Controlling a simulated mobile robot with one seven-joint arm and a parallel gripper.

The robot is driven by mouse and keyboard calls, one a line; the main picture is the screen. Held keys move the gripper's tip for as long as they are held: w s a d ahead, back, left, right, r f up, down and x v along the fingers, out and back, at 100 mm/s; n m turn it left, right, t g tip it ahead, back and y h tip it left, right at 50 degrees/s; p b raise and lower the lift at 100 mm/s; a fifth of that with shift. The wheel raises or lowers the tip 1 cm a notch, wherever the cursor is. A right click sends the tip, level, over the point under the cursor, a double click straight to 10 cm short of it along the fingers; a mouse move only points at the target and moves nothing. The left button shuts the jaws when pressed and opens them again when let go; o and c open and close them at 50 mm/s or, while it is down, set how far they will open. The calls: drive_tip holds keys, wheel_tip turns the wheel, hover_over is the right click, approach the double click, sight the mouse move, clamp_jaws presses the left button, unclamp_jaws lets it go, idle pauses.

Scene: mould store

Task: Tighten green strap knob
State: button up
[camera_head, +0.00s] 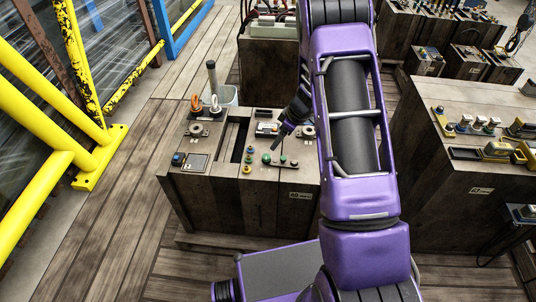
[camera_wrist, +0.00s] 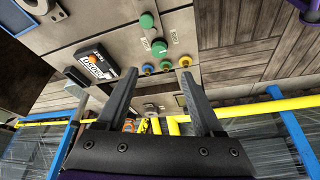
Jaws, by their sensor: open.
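Two larger green knobs, the upper (camera_wrist: 147,20) and the lower (camera_wrist: 158,46), sit on the wooden block's face in the wrist view. A green knob (camera_head: 266,158) also shows near the block's front edge in the head view. I cannot tell which is the strap knob. My gripper (camera_wrist: 157,74) is open, with nothing visible between its fingers. In the head view my gripper (camera_head: 281,139) is above the block, partly hidden by my purple arm.
The wooden block (camera_head: 240,195) also carries orange (camera_head: 196,103) and white (camera_head: 215,104) loops and a long slot. A black-framed device (camera_wrist: 91,62) with an orange knob lies beside the green knobs. Another loaded block (camera_head: 440,190) stands right. Yellow rails (camera_head: 45,160) stand left.

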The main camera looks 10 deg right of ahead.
sight(266, 157)
drive_tip(key=x, duration=1.1)
drive_tip(key=shift+w+f, duration=0.1)
drive_tip(key=shift+f, duration=0.25)
clamp_jaws()
